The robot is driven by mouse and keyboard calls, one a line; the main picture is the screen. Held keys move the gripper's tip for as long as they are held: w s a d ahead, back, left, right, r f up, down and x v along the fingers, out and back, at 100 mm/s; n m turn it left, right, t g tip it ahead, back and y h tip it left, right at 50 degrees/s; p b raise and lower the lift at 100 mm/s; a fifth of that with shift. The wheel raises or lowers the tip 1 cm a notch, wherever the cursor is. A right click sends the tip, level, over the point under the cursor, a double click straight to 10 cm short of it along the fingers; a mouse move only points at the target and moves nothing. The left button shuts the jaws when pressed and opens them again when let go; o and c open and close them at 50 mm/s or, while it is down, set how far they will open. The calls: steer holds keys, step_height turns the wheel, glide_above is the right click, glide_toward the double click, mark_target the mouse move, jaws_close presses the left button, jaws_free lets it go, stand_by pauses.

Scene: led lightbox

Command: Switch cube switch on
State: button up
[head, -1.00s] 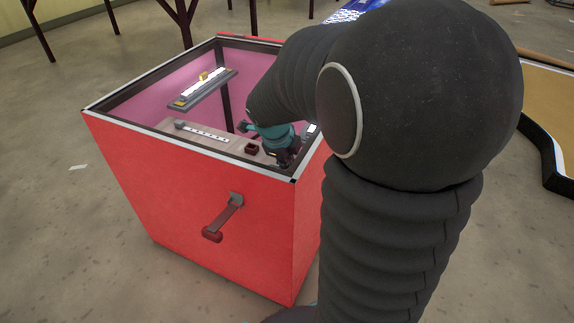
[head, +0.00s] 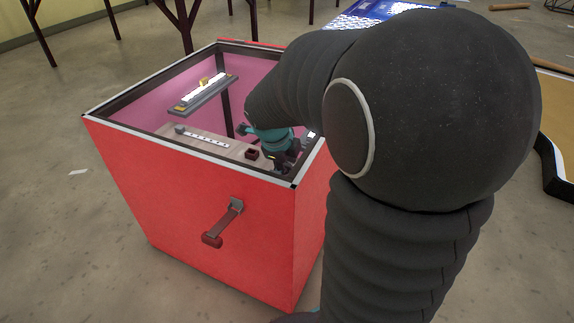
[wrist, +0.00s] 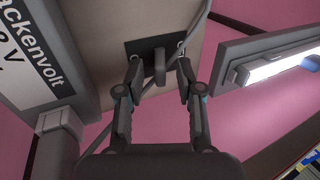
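The cube is a large open-topped red box (head: 165,185) with pink inner walls, seen in the head view. In the wrist view, a short grey toggle lever (wrist: 160,67) sticks out of a dark square plate (wrist: 145,47) on a beige panel; it looks like the switch. My gripper (wrist: 158,68) is open, with one fingertip on each side of the lever; I cannot tell whether either touches it. In the head view my gripper (head: 283,160) is inside the box near its right front corner, and my arm hides part of it and the switch.
A handle-like red lever (head: 222,224) is on the box's front.

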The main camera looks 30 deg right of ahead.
steer(key=v, duration=1.1)
